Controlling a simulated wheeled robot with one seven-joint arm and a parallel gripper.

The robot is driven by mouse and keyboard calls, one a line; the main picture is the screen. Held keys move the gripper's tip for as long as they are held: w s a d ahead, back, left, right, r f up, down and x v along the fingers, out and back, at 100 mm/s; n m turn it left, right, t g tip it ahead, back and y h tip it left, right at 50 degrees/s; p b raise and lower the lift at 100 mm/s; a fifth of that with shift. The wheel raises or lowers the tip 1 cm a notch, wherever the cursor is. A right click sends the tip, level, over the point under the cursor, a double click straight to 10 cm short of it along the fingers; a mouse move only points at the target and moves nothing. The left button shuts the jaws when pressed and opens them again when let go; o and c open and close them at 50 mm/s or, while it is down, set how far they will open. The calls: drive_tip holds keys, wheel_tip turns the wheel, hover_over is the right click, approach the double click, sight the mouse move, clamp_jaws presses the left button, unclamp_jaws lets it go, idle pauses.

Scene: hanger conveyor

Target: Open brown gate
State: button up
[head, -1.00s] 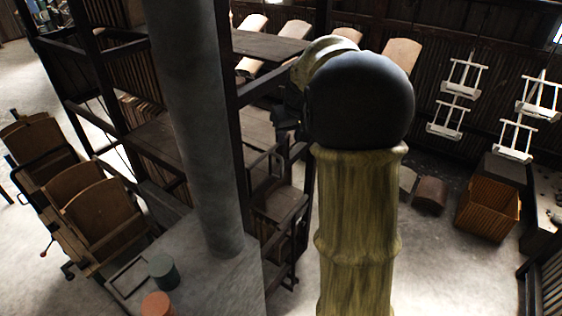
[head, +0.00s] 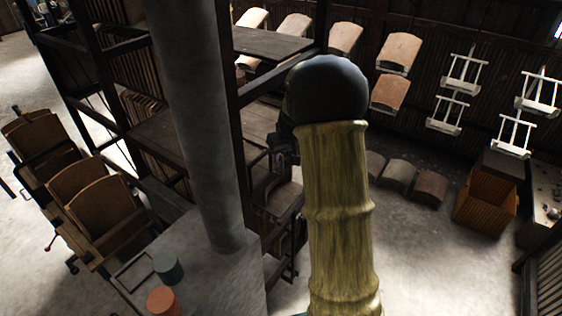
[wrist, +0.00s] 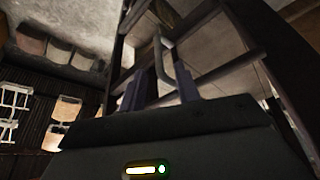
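The brown gate (head: 283,203) appears to be the low dark framed panel beside the grey post in the head view, partly hidden by my arm. In the wrist view its dark rails (wrist: 222,68) cross ahead of my gripper, with an upright bent bar handle (wrist: 162,62). My gripper (wrist: 158,88) has its two fingers spread apart, with the handle showing between and beyond them. I cannot tell whether a finger touches it. In the head view my dark gripper (head: 283,150) is just above the gate, mostly hidden by my arm.
A grey post (head: 197,120) stands on a grey base with a green cylinder (head: 168,266) and an orange one (head: 163,301). Wooden seats (head: 92,200) stand at left. An orange crate (head: 486,203) and hanging white frames (head: 463,73) are at right. The floor at lower right is clear.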

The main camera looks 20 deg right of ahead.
sight(281, 164)
drive_tip(key=p+x, duration=0.2)
drive_tip(key=x, duration=0.5)
drive_tip(key=shift+w, duration=0.1)
clamp_jaws()
